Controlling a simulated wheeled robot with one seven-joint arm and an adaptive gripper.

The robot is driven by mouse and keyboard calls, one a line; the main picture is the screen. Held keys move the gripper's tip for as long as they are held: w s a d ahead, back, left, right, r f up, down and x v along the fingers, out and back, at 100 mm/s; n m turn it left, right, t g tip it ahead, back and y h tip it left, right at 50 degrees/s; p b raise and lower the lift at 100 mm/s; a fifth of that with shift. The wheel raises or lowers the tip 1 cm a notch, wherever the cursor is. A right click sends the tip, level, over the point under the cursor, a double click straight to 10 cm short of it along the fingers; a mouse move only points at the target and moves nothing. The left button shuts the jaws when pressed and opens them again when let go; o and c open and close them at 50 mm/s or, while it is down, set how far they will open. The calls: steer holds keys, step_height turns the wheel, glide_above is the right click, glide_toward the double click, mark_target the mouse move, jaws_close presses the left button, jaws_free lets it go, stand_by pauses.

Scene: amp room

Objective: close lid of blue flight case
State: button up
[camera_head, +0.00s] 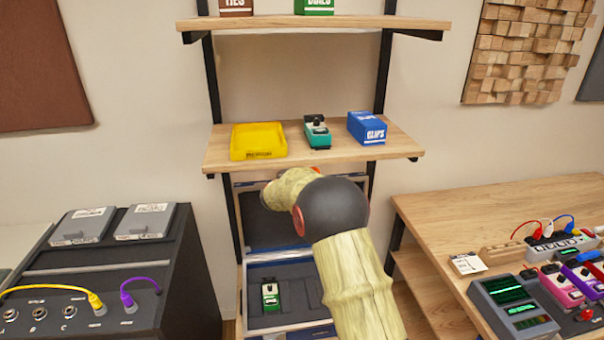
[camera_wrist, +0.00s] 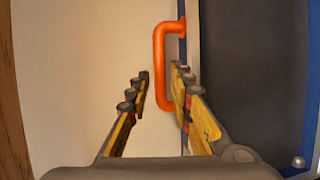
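The blue flight case (camera_head: 305,285) sits low under the wooden shelf in the head view, with its lid (camera_head: 262,228) standing open at the back. A green pedal (camera_head: 270,296) lies in its dark foam. My arm covers the right part of the case and lid. In the wrist view the lid's dark inner side (camera_wrist: 255,70) with blue edging is at the right. An orange handle (camera_wrist: 159,65) sticks out from the lid's edge. My gripper (camera_wrist: 165,90) is open, with one finger on each side of the handle's lower part. Whether a finger touches it, I cannot tell.
Above the case, the shelf (camera_head: 220,155) holds a yellow tray (camera_head: 258,141), a teal pedal (camera_head: 317,132) and a blue box (camera_head: 367,128). A wooden table (camera_head: 500,215) with several devices stands right. A dark cabinet (camera_head: 110,265) with cables stands left.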

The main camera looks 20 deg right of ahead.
steer(key=shift+b+x, duration=0.45)
steer(key=shift+x, duration=2.9)
jaws_close()
steer(key=shift+f, duration=0.1)
